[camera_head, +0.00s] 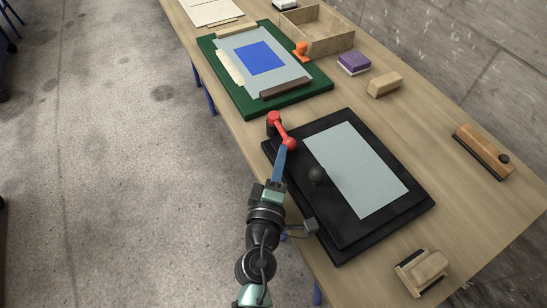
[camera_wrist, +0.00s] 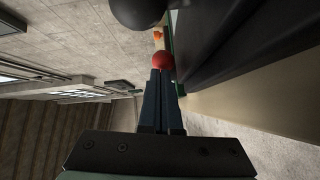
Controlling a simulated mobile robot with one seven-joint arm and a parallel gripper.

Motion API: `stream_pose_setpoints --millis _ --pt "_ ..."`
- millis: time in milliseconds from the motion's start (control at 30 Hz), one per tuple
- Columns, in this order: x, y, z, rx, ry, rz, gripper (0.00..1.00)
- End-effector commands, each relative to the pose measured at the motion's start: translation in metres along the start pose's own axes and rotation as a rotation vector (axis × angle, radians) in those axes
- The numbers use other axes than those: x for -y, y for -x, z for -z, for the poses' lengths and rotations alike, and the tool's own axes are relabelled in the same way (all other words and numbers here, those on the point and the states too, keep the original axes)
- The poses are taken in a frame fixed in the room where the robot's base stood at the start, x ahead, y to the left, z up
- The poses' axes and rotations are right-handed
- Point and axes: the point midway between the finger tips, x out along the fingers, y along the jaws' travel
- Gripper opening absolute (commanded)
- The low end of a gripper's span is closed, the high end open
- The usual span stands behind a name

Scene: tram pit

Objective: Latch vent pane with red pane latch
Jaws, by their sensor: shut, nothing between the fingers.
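The vent pane is a pale grey sheet (camera_head: 362,172) in a black frame (camera_head: 335,228), lying on the table with a dark round knob (camera_head: 317,175). The red pane latch (camera_head: 279,127) is a short bar with a thick round end away from me and a ball end near me, at the frame's far left corner. My gripper (camera_head: 286,150) is shut and empty, its blue fingertips at the ball end. In the wrist view, the red ball (camera_wrist: 163,61) shows just beyond the fingertips (camera_wrist: 161,73); I cannot tell whether they touch. A dark ball (camera_wrist: 138,10) is close by.
A wooden tray (camera_head: 330,43), purple block (camera_head: 354,63) and wooden blocks (camera_head: 384,85) stand farther right. A wooden block (camera_head: 422,271) stands near the front. Floor at left is clear.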

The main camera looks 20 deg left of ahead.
Motion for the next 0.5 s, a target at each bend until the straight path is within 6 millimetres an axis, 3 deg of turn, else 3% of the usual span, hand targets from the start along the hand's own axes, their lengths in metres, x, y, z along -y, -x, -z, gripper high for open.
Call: stream_pose_setpoints --millis 500 --pt "-0.004 -0.009 -0.017 0.014 -0.001 -0.002 0.0"
